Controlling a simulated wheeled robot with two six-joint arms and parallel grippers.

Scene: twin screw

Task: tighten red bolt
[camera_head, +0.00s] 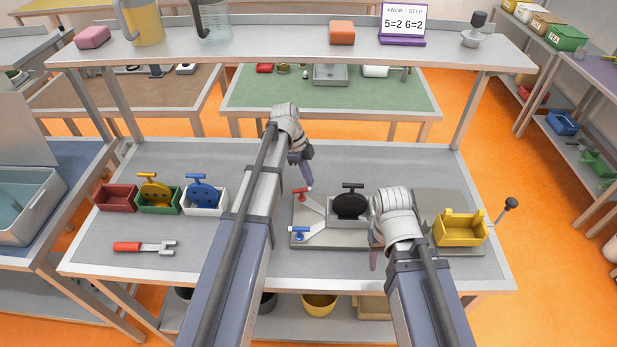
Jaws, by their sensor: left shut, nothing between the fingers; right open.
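The red bolt (300,195), with a T-shaped head, stands at the upper left of a grey fixture plate (315,205) on the bench. A blue bolt (299,233) is at the plate's lower left, and a black round knob (351,206) with a T-handle is at its right. My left gripper (308,183) is shut and empty, just above and to the right of the red bolt; I cannot tell whether they touch. My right gripper (374,262) is in front of the plate's right side, its fingers partly hidden by its wrist.
Red (115,198), green (160,203) and white (205,203) bins stand at left, the latter two with a yellow and a blue knob. A red-handled wrench (145,247) lies in front. A yellow bin (460,229) is at right. A sign (404,22) stands on the shelf.

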